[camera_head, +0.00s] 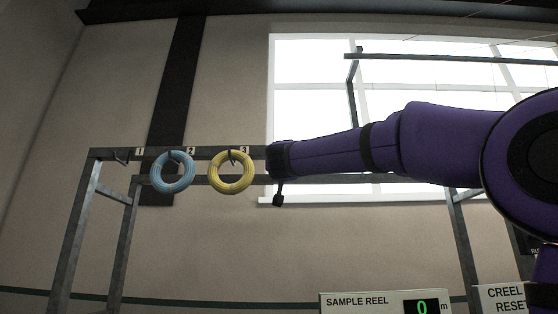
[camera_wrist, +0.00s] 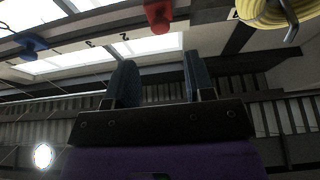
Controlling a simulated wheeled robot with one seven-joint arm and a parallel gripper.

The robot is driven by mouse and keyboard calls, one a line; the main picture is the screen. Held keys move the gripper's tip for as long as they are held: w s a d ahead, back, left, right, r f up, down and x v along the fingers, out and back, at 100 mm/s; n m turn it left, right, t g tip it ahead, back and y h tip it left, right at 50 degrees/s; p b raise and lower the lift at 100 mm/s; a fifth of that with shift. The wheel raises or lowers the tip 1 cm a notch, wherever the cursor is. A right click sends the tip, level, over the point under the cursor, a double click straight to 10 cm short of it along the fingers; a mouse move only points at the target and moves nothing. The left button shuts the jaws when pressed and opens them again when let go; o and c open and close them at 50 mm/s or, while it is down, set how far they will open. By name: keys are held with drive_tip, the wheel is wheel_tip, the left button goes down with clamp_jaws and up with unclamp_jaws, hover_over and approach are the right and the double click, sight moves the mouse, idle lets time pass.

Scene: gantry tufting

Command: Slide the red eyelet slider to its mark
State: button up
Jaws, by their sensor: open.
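The red eyelet slider (camera_wrist: 157,14) shows at the top middle of the wrist view, on a rail that runs across the top of that view. My gripper (camera_wrist: 160,78) is open and empty, its two dark blue fingers spread below the slider in the picture and apart from it. In the head view my gripper (camera_head: 279,188) is at the left end of my purple arm, beside the hook frame; its fingers are mostly hidden there. I cannot make out the red slider in the head view. Small numbers stand along the rail; I cannot tell which mark is the red slider's.
A blue slider (camera_wrist: 33,44) sits further left on the rail. A yellow coil (camera_head: 231,173) and a blue coil (camera_head: 172,172) hang from the grey frame (camera_head: 82,212); the hook at number 1 is empty. The sample reel sign (camera_head: 358,301) stands below.

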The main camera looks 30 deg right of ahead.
drive_tip(key=x, duration=1)
drive_tip(key=shift+w+d, duration=0.2)
